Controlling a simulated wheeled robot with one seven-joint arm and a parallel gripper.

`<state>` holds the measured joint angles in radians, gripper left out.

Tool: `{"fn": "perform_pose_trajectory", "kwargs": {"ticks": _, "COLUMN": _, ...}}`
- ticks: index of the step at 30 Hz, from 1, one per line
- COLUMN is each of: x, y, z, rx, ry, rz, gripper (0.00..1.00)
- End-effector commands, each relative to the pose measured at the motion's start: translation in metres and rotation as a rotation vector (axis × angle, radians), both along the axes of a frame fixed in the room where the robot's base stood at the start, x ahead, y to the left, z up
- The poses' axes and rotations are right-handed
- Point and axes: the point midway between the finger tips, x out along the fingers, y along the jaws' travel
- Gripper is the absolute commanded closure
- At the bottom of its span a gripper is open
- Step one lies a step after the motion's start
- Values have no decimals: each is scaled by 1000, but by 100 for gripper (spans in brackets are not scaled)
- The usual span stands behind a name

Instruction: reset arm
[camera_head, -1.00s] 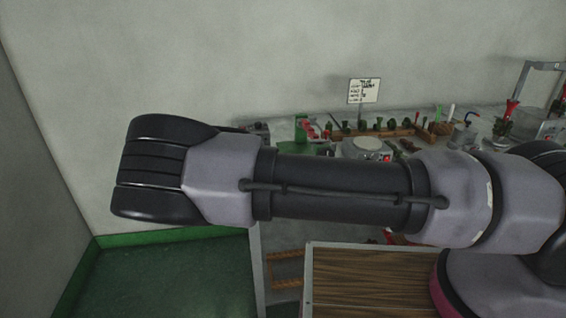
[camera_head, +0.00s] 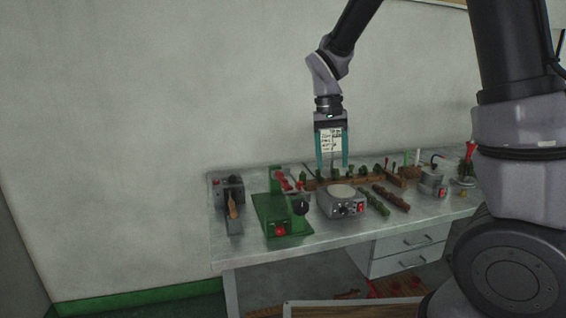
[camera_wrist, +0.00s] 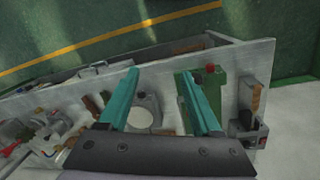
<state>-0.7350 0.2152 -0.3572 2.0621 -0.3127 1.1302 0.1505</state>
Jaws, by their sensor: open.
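My gripper (camera_head: 332,152) hangs above the back of the workbench in the head view, its two teal fingers pointing down and apart. Nothing is between the fingers. In the wrist view my gripper (camera_wrist: 160,97) also shows open, with the round white-topped grey device (camera_wrist: 141,113) seen between the fingers. My arm reaches in from the upper right of the head view. A small sign with writing (camera_head: 330,140) appears at the same spot as the gripper's body.
The metal workbench (camera_head: 235,255) carries a green machine (camera_head: 270,210), a grey device with a round top (camera_head: 342,203), a dark tool with a wooden handle (camera_head: 231,205) and dark red and green strips (camera_head: 390,198). White drawers (camera_head: 405,250) are below. The wall is close behind.

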Motion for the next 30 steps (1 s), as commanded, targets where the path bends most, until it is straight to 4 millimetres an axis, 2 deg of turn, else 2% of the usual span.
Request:
{"fn": "perform_pose_trajectory", "kwargs": {"ticks": 1, "x": -6, "y": -14, "z": 19, "rx": 56, "ry": -30, "rz": -29, "gripper": 35}}
{"fn": "perform_pose_trajectory", "kwargs": {"ticks": 6, "x": -32, "y": -50, "z": 69, "rx": 204, "ry": -140, "rz": -97, "gripper": 35}}
{"fn": "perform_pose_trajectory", "kwargs": {"ticks": 12, "x": -73, "y": -86, "z": 118, "rx": 322, "ry": -313, "rz": -165, "gripper": 35}}
{"fn": "perform_pose_trajectory", "kwargs": {"ticks": 15, "x": -97, "y": -101, "z": 135, "rx": 354, "ry": -410, "rz": -195, "gripper": 35}}
{"fn": "perform_pose_trajectory", "kwargs": {"ticks": 21, "x": -134, "y": -117, "z": 154, "rx": 369, "ry": -574, "rz": -238, "gripper": 35}}
{"fn": "perform_pose_trajectory", "kwargs": {"ticks": 25, "x": -147, "y": -121, "z": 158, "rx": 366, "ry": -631, "rz": -252, "gripper": 35}}
{"fn": "perform_pose_trajectory", "kwargs": {"ticks": 30, "x": -151, "y": -122, "z": 159, "rx": 362, "ry": -650, "rz": -255, "gripper": 35}}
